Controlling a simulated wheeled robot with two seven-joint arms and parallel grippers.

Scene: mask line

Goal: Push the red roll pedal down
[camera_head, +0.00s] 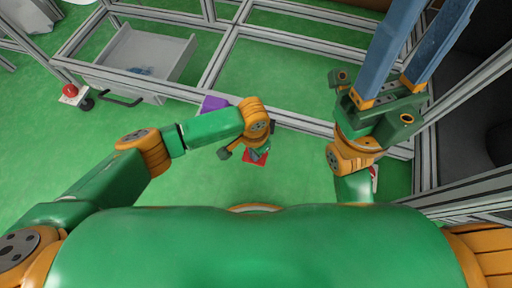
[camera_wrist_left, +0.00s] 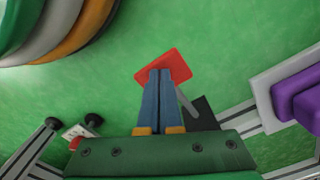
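The red roll pedal (camera_head: 249,157) is a small flat red plate low over the green floor, partly hidden by my left gripper in the head view. In the left wrist view the red pedal (camera_wrist_left: 176,63) sits beyond the fingertips, with a grey bar and a dark base beside it. My left gripper (camera_wrist_left: 160,72) has its two blue fingers side by side and shut, with nothing seen between them. The tips overlap the pedal's near edge; I cannot tell whether they touch it. My right gripper (camera_head: 428,22) is raised at upper right, its long blue fingers apart and empty.
A metal frame (camera_head: 300,122) runs behind the pedal, with a purple block (camera_head: 214,103) on it. A grey drawer (camera_head: 150,55) stands open at upper left. A red button (camera_head: 69,90) on a white box is at far left. Green floor around the pedal is clear.

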